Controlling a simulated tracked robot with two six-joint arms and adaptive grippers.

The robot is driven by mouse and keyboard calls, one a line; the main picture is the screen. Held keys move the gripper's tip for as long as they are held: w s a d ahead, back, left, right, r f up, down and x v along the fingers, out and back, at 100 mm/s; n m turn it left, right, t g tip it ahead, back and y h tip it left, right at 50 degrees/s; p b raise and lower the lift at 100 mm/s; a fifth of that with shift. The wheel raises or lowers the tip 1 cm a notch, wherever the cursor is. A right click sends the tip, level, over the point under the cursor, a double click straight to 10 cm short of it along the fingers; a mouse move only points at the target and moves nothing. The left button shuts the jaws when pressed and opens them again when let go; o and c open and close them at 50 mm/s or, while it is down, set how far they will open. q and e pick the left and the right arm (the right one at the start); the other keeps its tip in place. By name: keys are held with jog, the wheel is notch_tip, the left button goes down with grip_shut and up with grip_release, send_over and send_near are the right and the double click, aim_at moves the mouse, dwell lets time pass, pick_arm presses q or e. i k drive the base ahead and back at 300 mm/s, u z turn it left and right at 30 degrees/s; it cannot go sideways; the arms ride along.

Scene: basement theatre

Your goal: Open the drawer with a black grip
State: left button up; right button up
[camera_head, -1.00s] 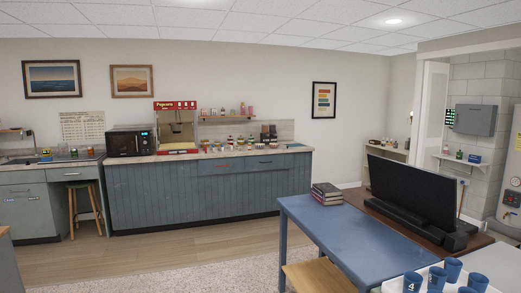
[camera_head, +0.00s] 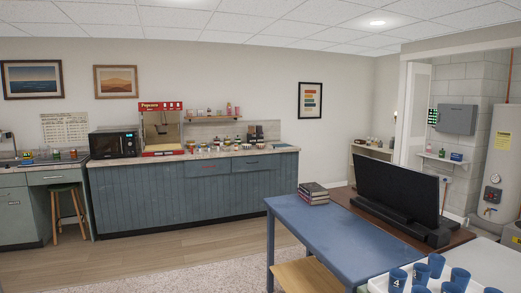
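The long blue counter (camera_head: 150,200) stands against the back wall. Two drawer fronts sit side by side under its top. The left drawer (camera_head: 197,173) has a reddish grip. The right drawer (camera_head: 268,166) has a dark grip that looks black. Both look shut. A grey-green cabinet at far left has another drawer (camera_head: 40,178) with a small dark grip, also apparently shut. Neither of my grippers is in view.
A stool (camera_head: 66,205) stands left of the counter. Wooden floor (camera_head: 170,250) before the counter is clear.

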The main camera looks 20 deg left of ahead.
aim_at(246, 159)
jog(key=u, duration=0.95)
jog(key=i, duration=6.95)
